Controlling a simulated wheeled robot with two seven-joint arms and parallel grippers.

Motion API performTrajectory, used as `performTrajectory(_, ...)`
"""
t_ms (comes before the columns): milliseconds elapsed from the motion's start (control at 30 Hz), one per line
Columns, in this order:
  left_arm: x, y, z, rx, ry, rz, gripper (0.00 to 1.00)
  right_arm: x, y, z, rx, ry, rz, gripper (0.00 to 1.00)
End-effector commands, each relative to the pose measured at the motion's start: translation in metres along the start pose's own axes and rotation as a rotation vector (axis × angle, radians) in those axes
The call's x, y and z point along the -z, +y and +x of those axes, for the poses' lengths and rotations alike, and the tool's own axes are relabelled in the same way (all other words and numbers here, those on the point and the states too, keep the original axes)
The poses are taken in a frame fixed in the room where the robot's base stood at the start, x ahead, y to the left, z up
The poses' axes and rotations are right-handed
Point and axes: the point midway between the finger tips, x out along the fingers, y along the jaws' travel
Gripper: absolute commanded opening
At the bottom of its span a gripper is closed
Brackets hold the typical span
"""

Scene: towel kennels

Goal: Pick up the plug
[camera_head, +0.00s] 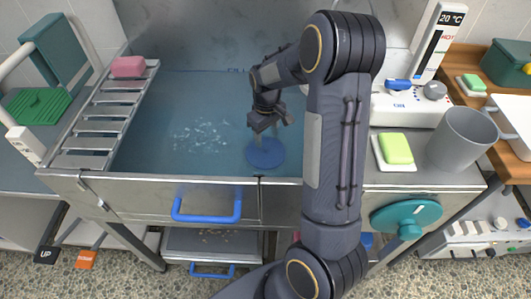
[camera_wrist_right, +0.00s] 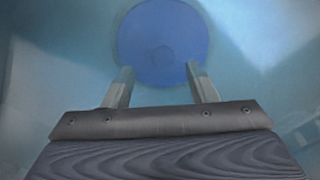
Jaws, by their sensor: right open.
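The plug is a round blue disc (camera_head: 265,153) under the water of the metal basin, near its front wall. It also shows in the right wrist view (camera_wrist_right: 163,40), with a small knob at its middle. My right gripper (camera_head: 268,122) is above the plug. In the right wrist view its two fingers (camera_wrist_right: 162,85) are apart, with the disc ahead of them and nothing between the tips. My left gripper is not in view.
The water-filled basin (camera_head: 190,100) has a metal front wall with a blue handle (camera_head: 207,216). A slatted rack (camera_head: 105,110) with a pink soap (camera_head: 128,66) is at its left. A green soap (camera_head: 396,148) and grey cup (camera_head: 462,138) stand at the right.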

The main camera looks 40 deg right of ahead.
Motion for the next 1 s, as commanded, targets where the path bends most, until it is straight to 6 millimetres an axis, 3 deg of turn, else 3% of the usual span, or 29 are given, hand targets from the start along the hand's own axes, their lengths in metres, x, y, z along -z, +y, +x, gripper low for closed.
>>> performTrajectory(200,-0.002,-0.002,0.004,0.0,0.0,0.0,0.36,-0.001,-0.005,0.033,0.002,-0.003,0.001,0.52)
performTrajectory(533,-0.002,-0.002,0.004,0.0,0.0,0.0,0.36,-0.001,-0.005,0.038,0.001,0.001,0.001,0.51)
performTrajectory(900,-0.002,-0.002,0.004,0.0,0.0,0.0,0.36,-0.001,-0.005,0.038,0.001,0.001,0.001,0.02)
performTrajectory(1000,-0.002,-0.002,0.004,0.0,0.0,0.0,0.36,0.0,-0.005,0.038,0.001,0.001,0.001,0.02)
